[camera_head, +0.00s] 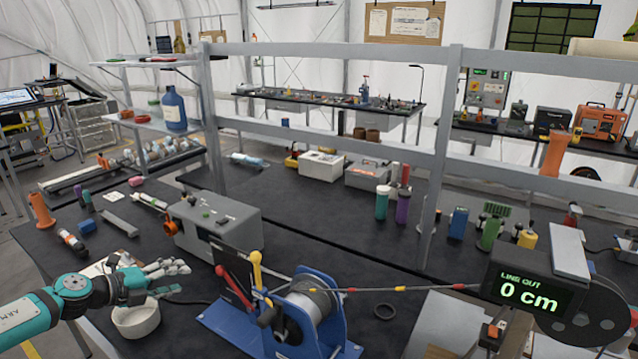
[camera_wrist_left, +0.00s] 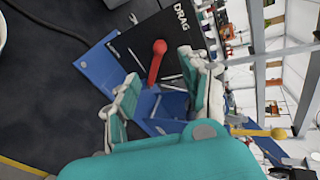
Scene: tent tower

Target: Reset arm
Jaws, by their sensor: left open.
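My left arm comes in from the left of the head view, and its teal and white gripper (camera_head: 172,277) is open and empty. It hovers near a white bowl (camera_head: 136,318), left of the blue winch (camera_head: 312,312). The winch has a red lever (camera_head: 232,283) and a yellow-knobbed lever (camera_head: 257,270). In the left wrist view my open fingers (camera_wrist_left: 160,88) frame the red lever (camera_wrist_left: 156,62) on the black DRAG plate (camera_wrist_left: 160,45), apart from it as far as I can tell. My right gripper is not in view.
A line runs right from the winch to a display (camera_head: 530,293) reading LINE OUT 0 cm. A grey box (camera_head: 217,228) stands behind the winch. A grey frame (camera_head: 330,130) crosses behind, with bottles beyond.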

